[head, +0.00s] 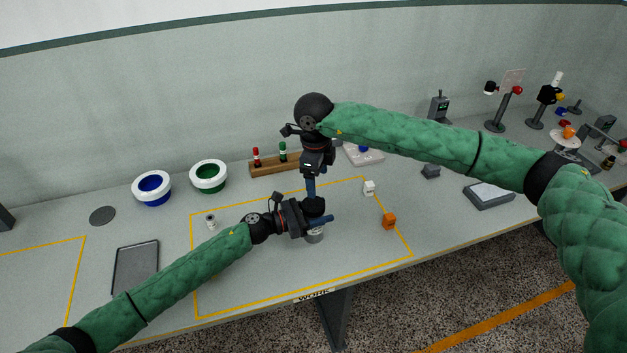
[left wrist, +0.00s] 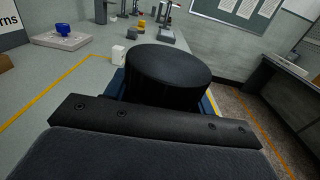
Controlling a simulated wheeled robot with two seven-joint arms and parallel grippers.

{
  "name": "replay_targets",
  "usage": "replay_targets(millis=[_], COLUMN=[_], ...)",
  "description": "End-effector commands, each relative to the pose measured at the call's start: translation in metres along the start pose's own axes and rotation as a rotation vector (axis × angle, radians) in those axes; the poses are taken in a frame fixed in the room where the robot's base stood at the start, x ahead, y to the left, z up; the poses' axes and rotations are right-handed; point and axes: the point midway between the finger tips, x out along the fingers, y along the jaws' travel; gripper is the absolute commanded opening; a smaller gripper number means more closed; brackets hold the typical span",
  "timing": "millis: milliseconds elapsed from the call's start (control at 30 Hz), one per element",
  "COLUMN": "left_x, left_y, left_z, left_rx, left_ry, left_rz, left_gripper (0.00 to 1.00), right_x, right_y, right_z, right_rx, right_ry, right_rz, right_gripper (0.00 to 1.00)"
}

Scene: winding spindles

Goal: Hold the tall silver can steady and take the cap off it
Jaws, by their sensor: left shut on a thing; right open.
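The tall silver can (head: 314,238) stands in the yellow-lined work area, mostly hidden by my left gripper. Its black cap (head: 314,205) is on top, and the cap fills the middle of the left wrist view (left wrist: 168,75). My left gripper (head: 318,221) comes in from the left and is shut on the can below the cap, with blue fingers on either side. My right gripper (head: 310,190) is open and points down just above the cap. The head view does not clearly show whether its fingertips touch the cap.
A white block (head: 369,188) and an orange block (head: 389,221) stand to the right of the can. A small white piece (head: 210,222) is at left. A grey tray (head: 136,268), blue bin (head: 152,188), green bin (head: 208,176) and wooden rack (head: 272,166) lie farther out.

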Motion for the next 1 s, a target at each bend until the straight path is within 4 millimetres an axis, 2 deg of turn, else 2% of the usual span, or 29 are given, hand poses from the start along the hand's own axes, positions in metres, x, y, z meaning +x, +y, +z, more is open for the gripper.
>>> replay_targets(millis=[1000], left_x=[-0.0001], left_y=[-0.0001], left_z=[-0.0006], left_rx=[-0.001], left_ry=[0.001], left_rz=[0.0], left_gripper=[0.0], right_x=[0.0085], right_y=[0.0092], right_z=[0.0057], right_rx=[1.443], right_ry=[0.002], right_rz=[0.049], right_gripper=[0.76])
